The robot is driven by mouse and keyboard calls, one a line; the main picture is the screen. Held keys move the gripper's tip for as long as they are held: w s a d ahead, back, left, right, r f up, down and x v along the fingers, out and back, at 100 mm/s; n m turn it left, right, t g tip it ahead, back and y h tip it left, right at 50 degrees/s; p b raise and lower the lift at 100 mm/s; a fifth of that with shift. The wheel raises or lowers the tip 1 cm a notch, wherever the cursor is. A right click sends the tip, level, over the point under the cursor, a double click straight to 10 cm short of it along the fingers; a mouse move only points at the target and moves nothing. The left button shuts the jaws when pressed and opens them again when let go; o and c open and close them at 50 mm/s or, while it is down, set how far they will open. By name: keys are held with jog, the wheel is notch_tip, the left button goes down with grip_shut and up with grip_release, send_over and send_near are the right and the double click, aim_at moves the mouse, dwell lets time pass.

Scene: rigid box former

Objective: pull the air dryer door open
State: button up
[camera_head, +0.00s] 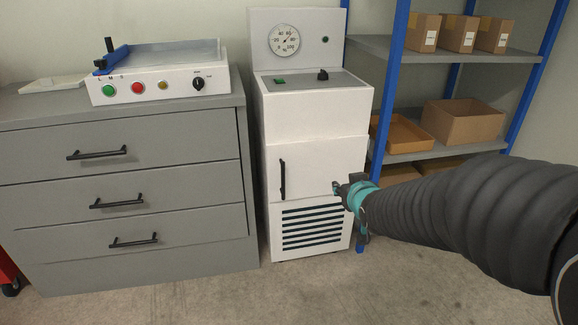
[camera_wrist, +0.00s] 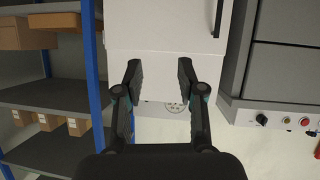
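The air dryer (camera_head: 312,118) is a white cabinet with a round gauge (camera_head: 284,40) on its back panel. Its white door (camera_head: 308,165) looks shut, with a black vertical handle (camera_head: 282,179) at its left edge. My gripper (camera_head: 338,188) is in front of the door's lower right part, well right of the handle. In the wrist view my gripper (camera_wrist: 159,72) is open, with nothing between the fingers. The white door (camera_wrist: 165,25) shows beyond the fingertips, and the handle (camera_wrist: 217,18) is off to the right there. Whether the fingertips touch the door I cannot tell.
A grey drawer cabinet (camera_head: 130,190) stands left of the dryer, carrying a white control box (camera_head: 160,85) with buttons. A blue-posted shelf (camera_head: 440,52) with cardboard boxes (camera_head: 462,122) stands at the right. Vents (camera_head: 312,225) sit below the door. The floor in front is clear.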

jog(key=w+a+f+n+t+y+b, duration=0.2)
jog(key=w+a+f+y, duration=0.1)
jog(key=w+a+f, duration=0.3)
jog(key=n+t+y, duration=0.1)
jog(key=y, duration=0.3)
send_near(284, 174)
jog(key=x, duration=1)
jog(key=shift+w+a, duration=0.2)
jog(key=shift+w, duration=0.1)
grip_shut()
jog(key=shift+d, duration=0.1)
